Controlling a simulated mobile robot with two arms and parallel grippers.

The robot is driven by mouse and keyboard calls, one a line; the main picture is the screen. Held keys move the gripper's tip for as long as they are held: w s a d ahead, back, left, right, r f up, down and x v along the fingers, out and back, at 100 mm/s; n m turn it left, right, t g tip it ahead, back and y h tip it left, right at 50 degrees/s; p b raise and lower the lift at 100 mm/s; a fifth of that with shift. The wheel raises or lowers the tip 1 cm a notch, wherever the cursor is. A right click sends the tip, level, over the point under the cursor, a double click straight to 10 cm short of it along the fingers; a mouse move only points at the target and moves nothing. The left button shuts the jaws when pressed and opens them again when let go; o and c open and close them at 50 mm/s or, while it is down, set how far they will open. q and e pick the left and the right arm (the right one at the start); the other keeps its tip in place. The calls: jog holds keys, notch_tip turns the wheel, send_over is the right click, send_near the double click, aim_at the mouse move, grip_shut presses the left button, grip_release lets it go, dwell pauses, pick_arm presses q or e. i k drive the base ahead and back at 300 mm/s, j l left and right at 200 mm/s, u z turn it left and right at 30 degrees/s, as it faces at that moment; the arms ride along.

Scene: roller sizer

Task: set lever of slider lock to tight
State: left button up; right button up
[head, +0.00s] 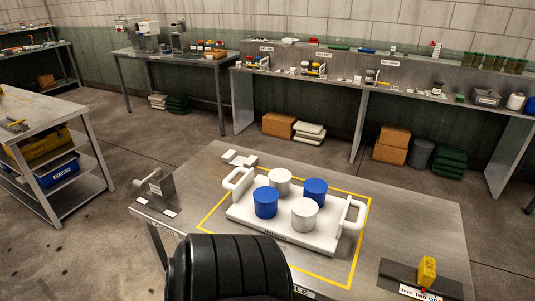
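I cannot tell for certain which part is the slider lock. On the near metal table (400,215), a small grey bracket (161,187) with a pale knob or lever sticking out to its left stands at the left edge. At the front right corner, a yellow block (427,270) stands upright on a dark base (398,276) with a small red part and a label I cannot read fully. Lever positions are too small to tell. Neither of my grippers is in view.
A white two-handled tray (333,238) holds blue and white cylinders inside a yellow outline mid-table. Small pale blocks (238,158) lie behind it. A side bench (60,115) stands left; a long shelf bench (345,85) lines the wall. The table's right side is mostly clear.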

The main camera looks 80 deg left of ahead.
aim_at(140, 185)
jog(key=u, duration=3.4)
jog(key=z, duration=0.25)
jog(key=i+j+z, duration=0.25)
jog(key=j+z, duration=0.25)
jog(key=j, duration=0.2)
jog(key=j+z, duration=0.25)
jog(key=j, duration=0.15)
jog(key=i+j+z, duration=0.1)
jog(key=j, duration=1)
jog(key=i+j, duration=0.15)
jog(key=j, duration=0.95)
jog(key=i+j+z, duration=0.15)
jog(key=j, duration=0.95)
jog(key=k, duration=0.05)
